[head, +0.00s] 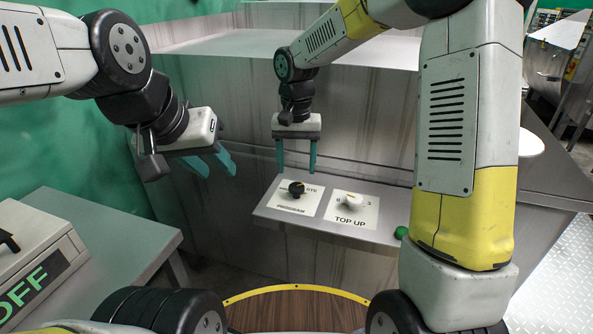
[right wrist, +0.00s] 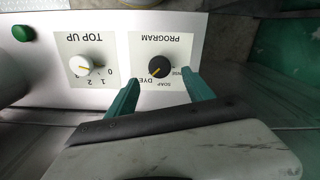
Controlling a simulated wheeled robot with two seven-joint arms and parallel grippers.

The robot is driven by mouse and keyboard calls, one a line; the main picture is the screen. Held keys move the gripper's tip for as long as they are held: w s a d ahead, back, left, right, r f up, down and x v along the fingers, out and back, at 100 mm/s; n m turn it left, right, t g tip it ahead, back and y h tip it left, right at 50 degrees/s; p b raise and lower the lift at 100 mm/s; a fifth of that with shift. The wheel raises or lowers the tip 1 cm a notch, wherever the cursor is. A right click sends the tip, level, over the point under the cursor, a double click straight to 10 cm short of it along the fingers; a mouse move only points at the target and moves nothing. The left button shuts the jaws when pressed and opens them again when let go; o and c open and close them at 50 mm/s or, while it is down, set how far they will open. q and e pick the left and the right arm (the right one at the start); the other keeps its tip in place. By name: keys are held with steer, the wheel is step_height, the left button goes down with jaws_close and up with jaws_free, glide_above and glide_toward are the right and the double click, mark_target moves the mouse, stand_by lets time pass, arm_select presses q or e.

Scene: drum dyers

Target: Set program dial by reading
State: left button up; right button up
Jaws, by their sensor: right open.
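The black program dial (head: 296,188) sits on a white plate marked PROGRAM, on the sloping grey panel (head: 268,205). In the right wrist view the dial (right wrist: 160,67) appears upside down with a yellow pointer mark and small words around it, including DYE and one ending in "NSE". I cannot tell which word the mark meets. My right gripper (head: 297,168) is open just above and behind the dial, fingers pointing down. In the right wrist view its fingers (right wrist: 162,92) are spread near the dial, apart from it. My left gripper (head: 217,166) is open and empty at the left.
A white TOP UP dial (head: 352,200) and a green button (head: 401,232) are on the same panel, to the right. A box with a green OFF sign (head: 35,288) stands on a grey table (head: 115,235) at the left. A steel machine wall rises behind the panel.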

mark_target(297, 186)
step_height(297, 186, down, 6)
steer(key=shift+r, duration=0.1)
jaws_close()
stand_by(0.4)
steer(key=shift+n, duration=0.4)
steer(key=n, duration=0.4)
steer(key=shift+n, duration=0.4)
steer(key=n, duration=0.6)
